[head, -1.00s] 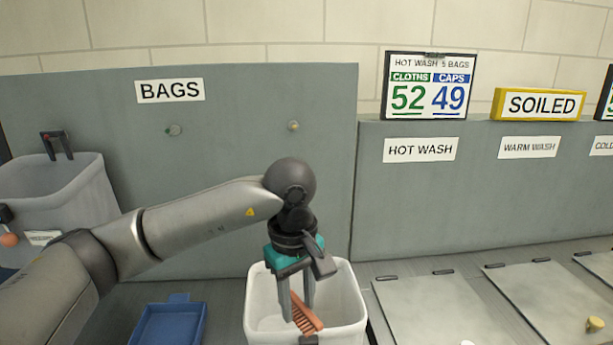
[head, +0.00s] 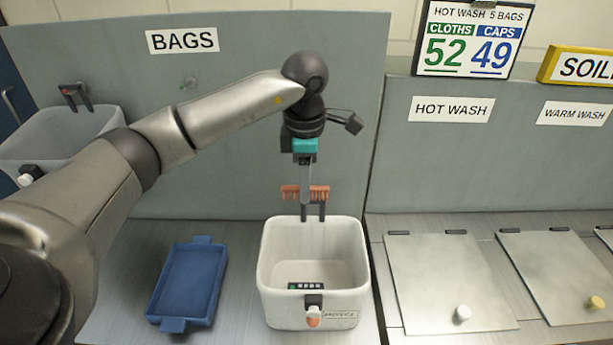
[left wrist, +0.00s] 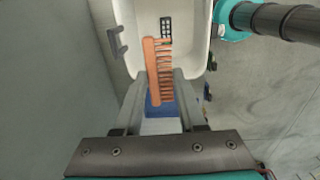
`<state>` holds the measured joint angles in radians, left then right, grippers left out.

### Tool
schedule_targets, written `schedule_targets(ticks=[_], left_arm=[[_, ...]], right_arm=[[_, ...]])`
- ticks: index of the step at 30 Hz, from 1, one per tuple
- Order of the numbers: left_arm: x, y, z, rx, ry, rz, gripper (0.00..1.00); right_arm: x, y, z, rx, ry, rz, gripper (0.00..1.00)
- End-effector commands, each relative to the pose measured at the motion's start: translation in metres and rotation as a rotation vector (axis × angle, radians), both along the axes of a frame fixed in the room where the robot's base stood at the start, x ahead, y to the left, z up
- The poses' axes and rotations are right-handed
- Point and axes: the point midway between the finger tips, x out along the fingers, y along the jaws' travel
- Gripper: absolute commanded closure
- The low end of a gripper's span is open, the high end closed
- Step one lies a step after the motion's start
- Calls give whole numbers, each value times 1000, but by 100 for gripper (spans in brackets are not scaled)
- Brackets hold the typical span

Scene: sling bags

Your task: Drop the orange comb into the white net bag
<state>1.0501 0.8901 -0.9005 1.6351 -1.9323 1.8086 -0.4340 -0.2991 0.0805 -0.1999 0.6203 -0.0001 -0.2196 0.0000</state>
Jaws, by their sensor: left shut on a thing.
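The orange comb (head: 320,191) is held level above the back part of the white net bag (head: 312,312), apart from it. My left gripper (head: 312,214) is shut on the comb, its fingers pointing down over the bag's back rim. In the left wrist view the comb (left wrist: 153,72) lies between the fingers (left wrist: 158,84), with the white bag (left wrist: 190,12) beyond it. The bag is open at the top, and a dark item with pale squares (head: 305,286) shows inside it. My right gripper is not seen.
A blue tray (head: 188,285) lies left of the bag. A grey bin (head: 60,135) stands at the far left. Flat metal lids (head: 440,285) with knobs are on the right. A grey panel with a BAGS sign (head: 182,40) rises behind.

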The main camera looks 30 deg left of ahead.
Motion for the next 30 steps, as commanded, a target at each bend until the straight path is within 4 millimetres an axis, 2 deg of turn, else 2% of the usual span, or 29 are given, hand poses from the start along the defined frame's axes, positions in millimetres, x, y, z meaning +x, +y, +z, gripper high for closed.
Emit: schedule_targets(ticks=[1,9,20,21,30], left_arm=[[0,0,-9,0,1,-1,100],[0,0,-40,-1,0,-3,100],[0,0,-44,0,-1,-3,100],[0,0,-44,0,-1,-3,57],[0,0,-44,0,-1,-3,25]], right_arm=[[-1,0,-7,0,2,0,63],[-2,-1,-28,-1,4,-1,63],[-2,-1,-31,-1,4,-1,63],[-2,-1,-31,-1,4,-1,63],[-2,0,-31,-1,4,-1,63]])
